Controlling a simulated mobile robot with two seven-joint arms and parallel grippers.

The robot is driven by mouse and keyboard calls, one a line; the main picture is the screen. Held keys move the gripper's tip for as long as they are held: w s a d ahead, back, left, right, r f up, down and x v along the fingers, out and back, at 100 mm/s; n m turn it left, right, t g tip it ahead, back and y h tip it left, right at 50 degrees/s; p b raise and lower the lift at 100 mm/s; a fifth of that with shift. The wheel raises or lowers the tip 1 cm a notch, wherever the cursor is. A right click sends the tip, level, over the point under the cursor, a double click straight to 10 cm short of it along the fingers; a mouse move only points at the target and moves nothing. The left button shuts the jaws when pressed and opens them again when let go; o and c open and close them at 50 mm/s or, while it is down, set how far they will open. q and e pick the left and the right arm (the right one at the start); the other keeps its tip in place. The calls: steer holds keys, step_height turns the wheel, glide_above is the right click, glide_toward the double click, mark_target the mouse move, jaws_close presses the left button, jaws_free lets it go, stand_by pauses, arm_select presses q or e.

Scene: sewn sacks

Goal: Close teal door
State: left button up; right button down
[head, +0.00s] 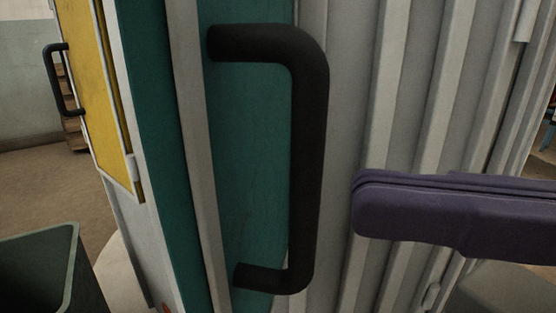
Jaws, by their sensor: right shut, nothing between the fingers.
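The teal door (245,165) shows close up in the head view, with a thick black handle (309,150) standing upright on it. A narrow teal strip also shows left of a pale vertical edge. I cannot tell how far the door stands open. My right gripper (362,205) comes in from the right, purple, with its fingers shut and nothing between them. Its tip is to the right of the handle, apart from it in the picture, in front of grey ribbed wall. My left gripper is not in view.
A yellow door (92,85) with its own black handle (62,80) is at the left. A dark green open bin (75,262) stands at the lower left. Grey ribbed wall (400,100) fills the right. Brown floor (45,195) shows at the left.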

mark_target(200, 180)
steer(key=p+x, duration=0.1)
steer(key=x, duration=0.5)
steer(key=shift+w, duration=0.1)
